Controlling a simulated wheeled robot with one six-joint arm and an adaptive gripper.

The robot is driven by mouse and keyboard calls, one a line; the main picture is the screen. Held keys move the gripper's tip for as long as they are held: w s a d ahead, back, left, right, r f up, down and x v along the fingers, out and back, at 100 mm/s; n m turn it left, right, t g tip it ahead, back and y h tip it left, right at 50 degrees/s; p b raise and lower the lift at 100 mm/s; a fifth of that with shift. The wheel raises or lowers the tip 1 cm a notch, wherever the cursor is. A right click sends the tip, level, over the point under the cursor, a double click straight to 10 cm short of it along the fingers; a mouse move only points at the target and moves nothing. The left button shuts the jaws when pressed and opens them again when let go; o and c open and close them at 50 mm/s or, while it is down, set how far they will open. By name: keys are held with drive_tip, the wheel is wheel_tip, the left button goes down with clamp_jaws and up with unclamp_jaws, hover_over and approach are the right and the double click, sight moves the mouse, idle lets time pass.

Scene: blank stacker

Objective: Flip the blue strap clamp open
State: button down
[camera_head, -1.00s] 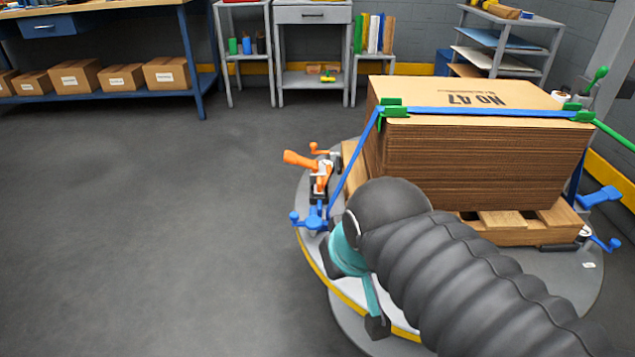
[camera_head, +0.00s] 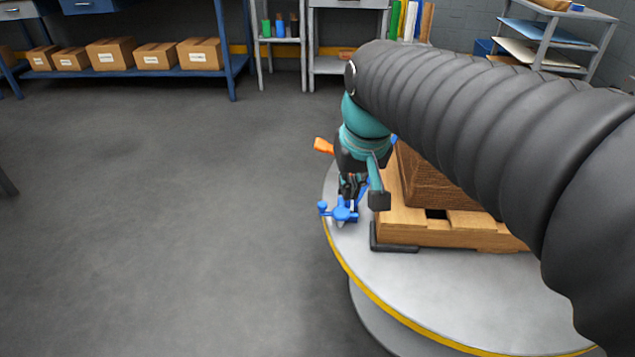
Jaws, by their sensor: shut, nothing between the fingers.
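The blue strap clamp (camera_head: 342,213) sits near the left edge of the round grey turntable (camera_head: 440,285), with a round knob sticking out to its left. I cannot tell whether the fingertips touch the clamp. My gripper and wrist hide the upper part of the clamp.
An orange clamp handle (camera_head: 324,146) shows just behind my wrist. A black block (camera_head: 395,246) lies at the pallet's front corner. The floor to the left is clear. A blue bench (camera_head: 232,80) with cartons and several shelves stand at the back.

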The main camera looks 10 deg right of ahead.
drive_tip(key=w+g, duration=0.3)
drive_tip(key=w, duration=1.3)
drive_tip(key=w+f+m+g+p, duration=0.1)
drive_tip(key=w+f+g, duration=0.2)
drive_tip(key=w+f, duration=0.5)
drive_tip(key=w, duration=0.2)
drive_tip(key=shift+w+d+f+p, duration=0.25)
drive_tip(key=shift+w+f+p, duration=0.05)
drive_tip(key=shift+w, duration=0.05)
drive_tip(key=s+f+b, duration=0.1)
drive_tip(key=s+f, duration=0.5)
drive_tip(key=f, duration=0.3)
drive_tip(key=shift+s+a+f, duration=0.2)
drive_tip(key=shift+a+f, duration=0.15)
